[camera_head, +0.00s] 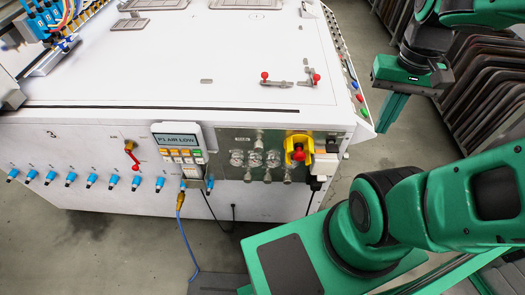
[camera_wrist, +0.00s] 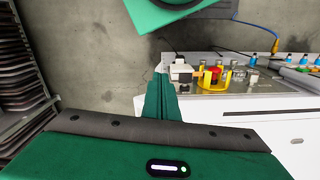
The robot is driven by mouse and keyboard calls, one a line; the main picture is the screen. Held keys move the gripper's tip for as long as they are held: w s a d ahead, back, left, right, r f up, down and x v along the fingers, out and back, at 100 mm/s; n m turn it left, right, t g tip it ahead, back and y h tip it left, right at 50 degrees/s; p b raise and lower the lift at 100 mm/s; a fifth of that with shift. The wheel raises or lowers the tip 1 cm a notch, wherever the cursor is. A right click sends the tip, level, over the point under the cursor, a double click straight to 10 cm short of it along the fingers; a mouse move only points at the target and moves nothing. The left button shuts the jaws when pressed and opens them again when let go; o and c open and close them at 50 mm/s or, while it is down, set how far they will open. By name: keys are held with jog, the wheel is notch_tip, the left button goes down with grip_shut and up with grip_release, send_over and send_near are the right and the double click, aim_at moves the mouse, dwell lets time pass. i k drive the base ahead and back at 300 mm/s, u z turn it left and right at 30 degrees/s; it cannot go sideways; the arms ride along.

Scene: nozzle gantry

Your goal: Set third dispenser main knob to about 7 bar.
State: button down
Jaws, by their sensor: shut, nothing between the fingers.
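The front of the white machine (camera_head: 240,80) bears a metal panel (camera_head: 228,165) at its right end. A red knob (camera_head: 298,154) sits in a yellow surround (camera_head: 291,138) there; the same knob shows in the wrist view (camera_wrist: 207,78). Several clear round fittings (camera_head: 254,158) lie to its left. I cannot tell which is the third dispenser main knob, and no pressure reading is legible. A display unit (camera_head: 178,140) reads "P1 AIR LOW". My gripper (camera_head: 386,128) is shut and empty, apart from the panel, beyond the machine's right edge. It also shows in the wrist view (camera_wrist: 161,78).
A red-handled valve (camera_head: 131,155) and several blue fittings (camera_head: 91,181) line the front, near a printed "3". A blue cable (camera_head: 187,238) hangs to the floor. Racked dark panels (camera_head: 490,85) stand at right. Bare floor (camera_head: 365,65) separates rack and machine.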

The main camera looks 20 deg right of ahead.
aim_at(258, 147)
jog(key=u, duration=1.45)
jog(key=k, duration=1.9)
jog(key=z, duration=0.95)
jog(key=i, duration=1)
